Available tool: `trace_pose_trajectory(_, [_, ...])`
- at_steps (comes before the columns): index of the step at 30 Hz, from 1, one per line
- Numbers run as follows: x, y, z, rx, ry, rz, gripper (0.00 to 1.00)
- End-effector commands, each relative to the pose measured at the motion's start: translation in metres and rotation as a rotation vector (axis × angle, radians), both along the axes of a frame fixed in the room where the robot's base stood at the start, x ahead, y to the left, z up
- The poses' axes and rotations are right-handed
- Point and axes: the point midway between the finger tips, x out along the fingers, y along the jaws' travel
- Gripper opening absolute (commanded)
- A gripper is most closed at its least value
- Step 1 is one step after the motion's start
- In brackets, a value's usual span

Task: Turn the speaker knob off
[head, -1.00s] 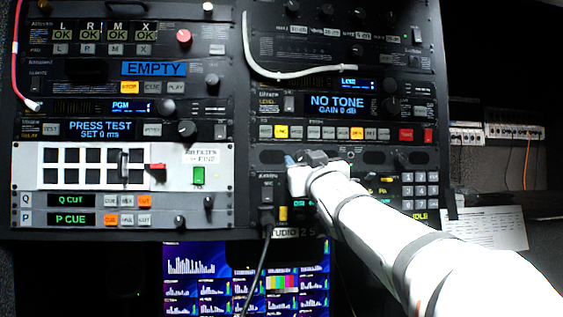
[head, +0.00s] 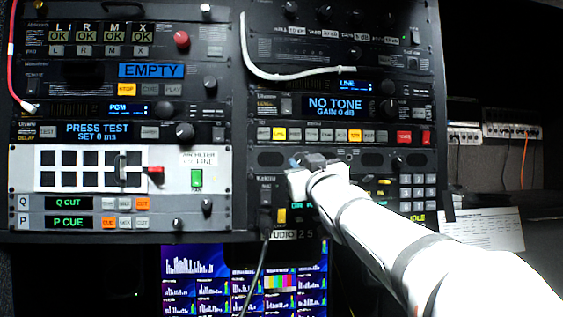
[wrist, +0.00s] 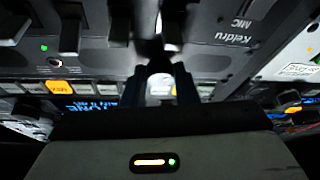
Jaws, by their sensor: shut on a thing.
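My gripper (head: 300,160) is at the rack's right column, in front of the dark panel with oval grilles (head: 378,160) and just above the panel with the green-lit display. In the wrist view its dark fingers (wrist: 160,76) are close together, with a pale, shiny, blurred shape between them. They are shut on this thing, which seems to be the speaker knob (wrist: 161,86). My gripper and wrist hide the knob in the head view. Its pointer and marks cannot be read.
A row of lit buttons (head: 310,134) is just above my gripper. A keypad (head: 418,193) is to the right. A black cable (head: 262,255) hangs from a plug to the lower left. A white cable (head: 290,74) loops above. Monitors (head: 195,275) glow below.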

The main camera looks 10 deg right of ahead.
Motion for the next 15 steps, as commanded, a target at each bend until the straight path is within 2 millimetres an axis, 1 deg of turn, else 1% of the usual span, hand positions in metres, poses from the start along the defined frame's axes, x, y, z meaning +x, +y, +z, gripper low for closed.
trace_pose_trajectory(3, [-0.0004,-0.0003,0.0003,0.0,-0.002,-0.001,0.03])
trace_pose_trajectory(4, [-0.0004,-0.0003,0.0003,0.0,-0.002,-0.001,0.28])
trace_pose_trajectory(11, [-0.0003,-0.0002,0.0002,0.0,-0.002,0.0,0.47])
trace_pose_trajectory(12, [-0.0003,-0.0002,0.0002,0.0,-0.001,-0.001,0.48])
trace_pose_trajectory(15, [-0.0003,-0.0002,0.0001,0.0,-0.001,-0.001,0.48])
